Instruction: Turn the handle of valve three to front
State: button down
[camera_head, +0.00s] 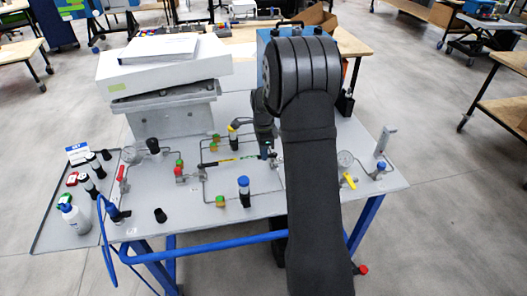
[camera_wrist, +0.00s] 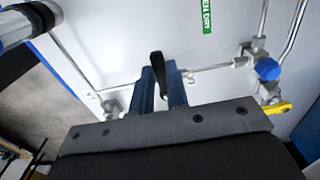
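My gripper (camera_wrist: 161,72) shows in the wrist view as two blue fingers standing apart. A black lever handle (camera_wrist: 157,62) is between them, pointing along the fingers. I cannot tell whether both fingers press on it. A thin metal pipe runs to either side of this handle. In the head view my gripper (camera_head: 269,151) is low over the middle of the grey panel (camera_head: 285,203), partly hidden by my dark arm. The black handle cannot be made out there. No readable label shows which valve is number three.
A yellow handle (camera_wrist: 278,108) and a blue knob (camera_wrist: 267,69) are right of my fingers. In the head view, a red handle (camera_head: 120,172), a blue-capped fitting (camera_head: 243,190) and a gauge (camera_head: 345,158) stand on the panel. A white box (camera_head: 165,72) rises at back left.

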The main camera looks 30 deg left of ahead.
jog(key=shift+d+n, duration=0.1)
jog(key=shift+n, duration=0.2)
jog(key=n, duration=0.2)
jog(key=s+d+n, duration=0.1)
jog(key=n, duration=0.1)
jog(key=shift+d+n, duration=0.2)
jog(key=shift+n, duration=0.1)
jog(key=n, duration=0.1)
jog(key=d+n, duration=0.1)
jog(key=n, duration=0.1)
jog(key=d+n, duration=0.1)
jog(key=n, duration=0.3)
jog(key=d+n, duration=0.1)
jog(key=n, duration=0.1)
jog(key=shift+w, duration=0.15)
jog(key=shift+w+d+n, duration=0.2)
jog(key=shift+d+n, duration=0.1)
jog(key=shift+n, duration=0.65)
jog(key=shift+w+d+n, duration=0.2)
jog(key=shift+d+n, duration=0.05)
jog(key=shift+n, duration=0.7)
jog(key=c, duration=1.4)
grip_release()
jog(key=shift+r, duration=0.15)
